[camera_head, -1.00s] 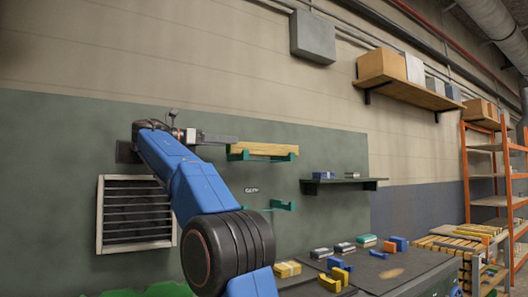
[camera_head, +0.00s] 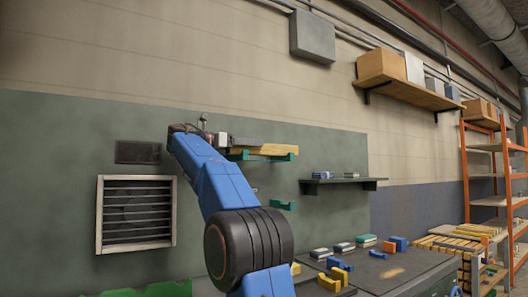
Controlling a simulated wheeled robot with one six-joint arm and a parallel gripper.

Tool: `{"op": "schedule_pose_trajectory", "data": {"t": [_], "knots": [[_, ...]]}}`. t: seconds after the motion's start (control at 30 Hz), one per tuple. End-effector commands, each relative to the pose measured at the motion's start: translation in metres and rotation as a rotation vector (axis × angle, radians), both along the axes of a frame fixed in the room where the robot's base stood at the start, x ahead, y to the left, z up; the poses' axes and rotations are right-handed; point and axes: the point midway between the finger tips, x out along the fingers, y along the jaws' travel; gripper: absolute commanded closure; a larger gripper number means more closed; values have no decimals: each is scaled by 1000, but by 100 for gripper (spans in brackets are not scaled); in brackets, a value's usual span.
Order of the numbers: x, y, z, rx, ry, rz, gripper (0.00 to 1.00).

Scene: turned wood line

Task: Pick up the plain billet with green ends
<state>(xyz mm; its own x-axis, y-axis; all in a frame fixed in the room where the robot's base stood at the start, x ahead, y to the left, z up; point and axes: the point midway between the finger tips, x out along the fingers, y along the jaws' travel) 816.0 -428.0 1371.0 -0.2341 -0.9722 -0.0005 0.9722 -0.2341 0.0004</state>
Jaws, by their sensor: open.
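A plain pale wooden billet (camera_head: 280,149) lies level on a green wall bracket (camera_head: 290,157) on the dark green wall panel. Green shows near its ends, but I cannot tell end paint from the bracket. My gripper (camera_head: 256,143) is open, and its grey fingers overlap the billet's left and upper part in the picture. I cannot tell whether they touch it or lie either side of it. My blue arm rises from the lower middle and hides part of the wall to the left of the billet.
An empty green bracket (camera_head: 284,205) is below. A dark shelf (camera_head: 343,181) with small blocks is to the right. The bench (camera_head: 385,271) below carries several coloured blocks and brackets. A wall vent (camera_head: 137,213) is at left.

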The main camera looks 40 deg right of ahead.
Motion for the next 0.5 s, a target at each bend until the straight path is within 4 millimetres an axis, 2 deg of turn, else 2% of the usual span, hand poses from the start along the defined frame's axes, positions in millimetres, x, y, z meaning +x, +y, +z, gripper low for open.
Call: {"op": "schedule_pose_trajectory", "data": {"t": [0.2, 0.43, 0.5], "knots": [[0, -1, 0, 0, 0, 0, 43], [0, -1, 0, 0, 0, 0, 98], [0, -1, 0, -1, 0, 1, 100]]}}
